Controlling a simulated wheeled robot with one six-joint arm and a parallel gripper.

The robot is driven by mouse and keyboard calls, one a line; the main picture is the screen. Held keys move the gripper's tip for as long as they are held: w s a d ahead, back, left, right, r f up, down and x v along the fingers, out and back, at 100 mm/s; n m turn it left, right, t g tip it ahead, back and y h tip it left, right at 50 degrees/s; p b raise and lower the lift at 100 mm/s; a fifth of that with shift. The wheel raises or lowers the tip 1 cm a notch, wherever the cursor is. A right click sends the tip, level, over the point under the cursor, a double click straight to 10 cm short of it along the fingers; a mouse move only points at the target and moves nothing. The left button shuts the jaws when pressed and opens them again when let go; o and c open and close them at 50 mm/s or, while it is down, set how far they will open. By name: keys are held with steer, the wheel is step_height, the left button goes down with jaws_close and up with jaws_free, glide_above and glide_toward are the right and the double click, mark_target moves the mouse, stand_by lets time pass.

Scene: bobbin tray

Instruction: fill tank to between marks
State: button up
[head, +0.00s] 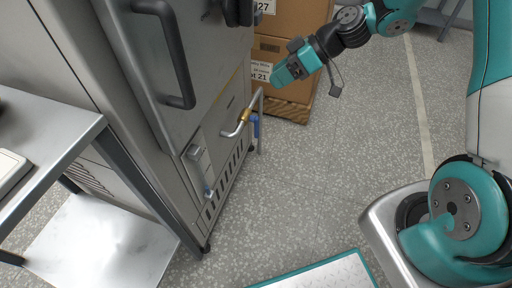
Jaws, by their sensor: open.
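A tall steel cabinet (152,80) stands left of centre. Low on its front is a small recessed panel with a narrow upright fitting (199,165) and a small blue part (208,191) at its foot; I cannot make out any marks or water level there. Right of it, a bent metal pipe (235,132) with a brass joint (244,116) sticks out at the cabinet's side. A blue upright part (256,126) is beside the pipe. My gripper (279,78) is open, above and right of the pipe, apart from it. Its fingertips are small, and nothing shows between them.
Stacked cardboard boxes (284,103) stand behind my gripper. A steel table (45,118) with a lower shelf is at the left. A teal-edged tray or mat (320,273) lies at the bottom. The speckled floor (310,185) in the middle is clear.

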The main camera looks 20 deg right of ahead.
steer(key=w+d+f+t+y+b, duration=0.1)
steer(key=w+d+f+b, duration=0.15)
steer(key=f, duration=0.55)
steer(key=w+d+f+t+b, duration=0.1)
steer(key=d+f+b, duration=0.25)
steer(key=f, duration=0.45)
steer(key=t+b, duration=0.4)
steer(key=b, duration=0.1)
glide_toward(257, 129)
steer(key=b+x, duration=0.1)
steer(key=x, duration=0.2)
steer(key=b+x, duration=0.2)
steer(key=x, duration=0.2)
steer(key=d+b+x, duration=0.1)
steer(key=x, duration=0.3)
steer(key=shift+w+f, duration=0.3)
steer(key=shift+f, duration=0.05)
jaws_close()
